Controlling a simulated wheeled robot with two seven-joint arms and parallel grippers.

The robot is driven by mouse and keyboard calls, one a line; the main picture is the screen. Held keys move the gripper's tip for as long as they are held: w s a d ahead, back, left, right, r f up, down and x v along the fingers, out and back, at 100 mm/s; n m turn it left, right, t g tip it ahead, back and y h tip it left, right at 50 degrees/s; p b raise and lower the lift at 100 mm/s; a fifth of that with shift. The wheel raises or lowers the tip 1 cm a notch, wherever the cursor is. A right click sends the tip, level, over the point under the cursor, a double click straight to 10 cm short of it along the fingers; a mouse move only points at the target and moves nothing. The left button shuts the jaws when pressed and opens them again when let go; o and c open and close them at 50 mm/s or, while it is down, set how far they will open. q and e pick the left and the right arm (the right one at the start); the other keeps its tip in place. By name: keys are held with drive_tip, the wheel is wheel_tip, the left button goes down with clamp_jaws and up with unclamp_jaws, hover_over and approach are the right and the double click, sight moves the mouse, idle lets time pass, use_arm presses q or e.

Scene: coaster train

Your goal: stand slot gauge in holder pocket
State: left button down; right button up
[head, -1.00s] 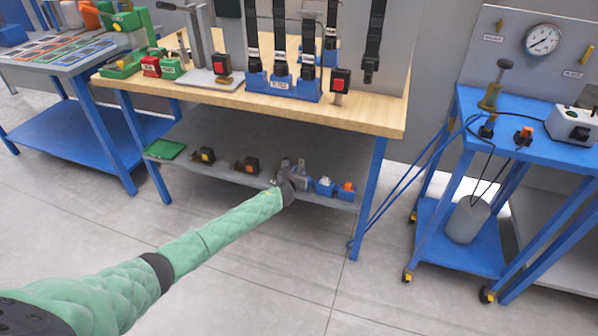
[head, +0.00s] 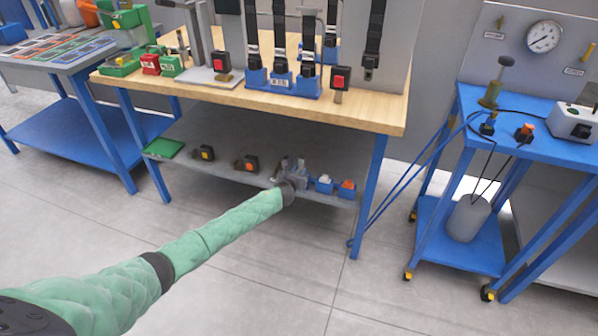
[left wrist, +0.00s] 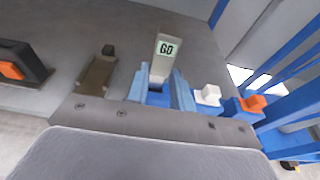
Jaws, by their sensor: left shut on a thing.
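The slot gauge (left wrist: 166,55), a pale grey bar with a "GO" label, stands roughly upright between the two light blue fingers of my left gripper (left wrist: 163,88) in the left wrist view. The gripper is shut on it. A blue block (left wrist: 158,99) shows low between the fingers; I cannot tell whether the gauge's foot is in a pocket there. In the head view the left gripper (head: 291,170) is at the lower shelf's front edge, left of the small blue holders, and the gauge is hard to make out. My right gripper is out of view.
Right beside the gripper are blue holders with a white piece (left wrist: 208,94) and an orange piece (left wrist: 250,104). A brown fixture (left wrist: 98,73) and a black box with an orange button (left wrist: 22,68) lie left. The wooden bench top (head: 200,95) overhangs the shelf (head: 225,140).

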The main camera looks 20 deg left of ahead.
use_arm(q)
drive_tip(key=shift+f+b, duration=1.35)
drive_tip(key=shift+f, duration=0.35)
drive_tip(key=c, duration=1.1)
unclamp_jaws()
drive_tip(key=shift+r, duration=0.1)
drive_tip(key=shift+p+v, duration=0.45)
drive_tip(key=shift+v, duration=3.4)
